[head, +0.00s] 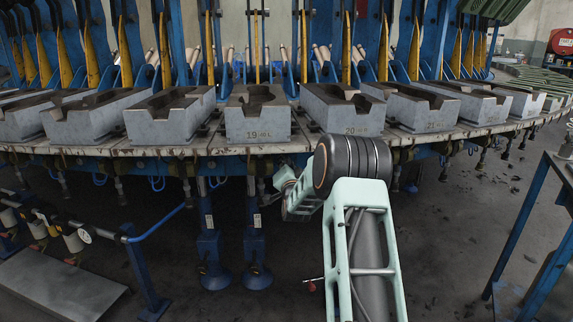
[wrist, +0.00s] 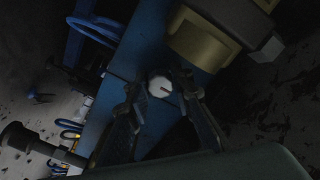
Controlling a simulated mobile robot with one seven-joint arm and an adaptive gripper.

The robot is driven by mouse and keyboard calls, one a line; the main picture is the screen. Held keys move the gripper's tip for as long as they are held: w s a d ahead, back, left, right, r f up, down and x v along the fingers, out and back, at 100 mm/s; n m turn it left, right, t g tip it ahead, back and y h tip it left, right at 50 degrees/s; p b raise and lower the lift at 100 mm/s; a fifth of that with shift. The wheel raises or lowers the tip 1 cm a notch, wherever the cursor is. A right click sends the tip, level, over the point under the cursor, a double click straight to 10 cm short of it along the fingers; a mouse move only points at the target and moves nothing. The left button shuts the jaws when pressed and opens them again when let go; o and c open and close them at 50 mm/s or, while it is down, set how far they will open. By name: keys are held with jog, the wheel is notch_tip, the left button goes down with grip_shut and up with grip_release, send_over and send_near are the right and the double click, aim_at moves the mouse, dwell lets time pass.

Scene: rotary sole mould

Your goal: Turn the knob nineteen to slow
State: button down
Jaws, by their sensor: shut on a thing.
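In the wrist view a small pale round knob (wrist: 159,85) with a dark pointer line sits on a blue panel (wrist: 117,75). The two dark fingers of my gripper (wrist: 160,97) reach up on either side of it and are shut on it. In the head view my arm reaches under the ring's edge below the grey mould marked 19 (head: 257,124). My fingertips and the knob are hidden there or too small to make out. No slow marking is readable.
A brass-coloured block (wrist: 200,40) stands close to the knob at upper right in the wrist view. Blue hoses (wrist: 93,30) hang at upper left. In the head view mould 20 (head: 345,112) is to the right, and blue posts (head: 256,245) stand below the ring.

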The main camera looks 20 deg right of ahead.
jog(key=c, duration=2)
grip_release()
jog(key=v, duration=1.2)
